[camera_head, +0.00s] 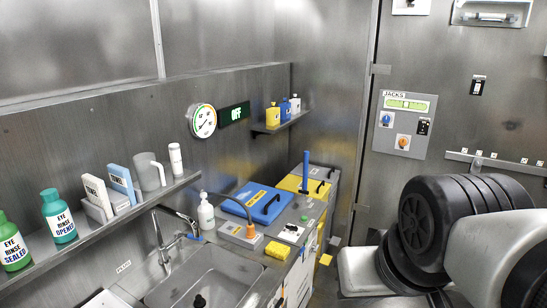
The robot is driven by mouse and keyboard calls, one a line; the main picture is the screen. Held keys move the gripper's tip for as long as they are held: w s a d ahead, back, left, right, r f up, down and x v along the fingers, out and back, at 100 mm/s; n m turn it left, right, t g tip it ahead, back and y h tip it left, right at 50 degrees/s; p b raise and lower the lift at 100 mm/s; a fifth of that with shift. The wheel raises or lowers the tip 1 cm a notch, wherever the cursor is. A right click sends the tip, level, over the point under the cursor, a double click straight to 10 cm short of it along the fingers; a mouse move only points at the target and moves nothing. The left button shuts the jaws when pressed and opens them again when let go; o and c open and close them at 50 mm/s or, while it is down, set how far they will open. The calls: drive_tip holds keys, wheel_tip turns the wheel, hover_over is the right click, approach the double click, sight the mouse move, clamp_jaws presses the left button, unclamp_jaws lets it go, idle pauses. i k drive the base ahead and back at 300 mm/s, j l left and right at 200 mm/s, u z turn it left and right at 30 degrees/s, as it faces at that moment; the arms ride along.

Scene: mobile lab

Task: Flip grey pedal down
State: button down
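Low at the front of the bin row, a small pale grey flat piece (335,241) sticks out. It may be the grey pedal, but it is too small to tell whether it is up or down. A small yellow flat piece (325,259) sits just below it. The grey-lidded bin (319,172) stands at the far end of the row, with its lid shut. My arm fills the lower right of the view, to the right of these pieces. My gripper is out of view.
A yellow-lidded bin (290,184) and a blue lid (262,198) with black handles are nearer. A jacks panel (404,120) is on the back wall. A narrow gap separates counter and arm.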

sight(335, 240)
drive_tip(key=i+l+u, duration=0.55)
drive_tip(key=l, duration=0.4)
drive_tip(key=i+l, duration=0.2)
drive_tip(key=l, duration=0.15)
drive_tip(key=i+l+u, duration=0.15)
drive_tip(key=i+l, duration=0.3)
drive_tip(key=l, duration=0.25)
drive_tip(key=i+l, duration=0.15)
drive_tip(key=l, duration=0.25)
drive_tip(key=i+l, duration=0.2)
drive_tip(key=l, duration=0.15)
drive_tip(key=i+l, duration=0.15)
drive_tip(key=l, duration=0.25)
drive_tip(key=i+l, duration=0.2)
drive_tip(key=l, duration=0.15)
drive_tip(key=i+l+u, duration=0.1)
drive_tip(key=l, duration=0.3)
drive_tip(key=i+l, duration=0.25)
drive_tip(key=l, duration=0.15)
drive_tip(key=i+l, duration=0.15)
drive_tip(key=l, duration=0.25)
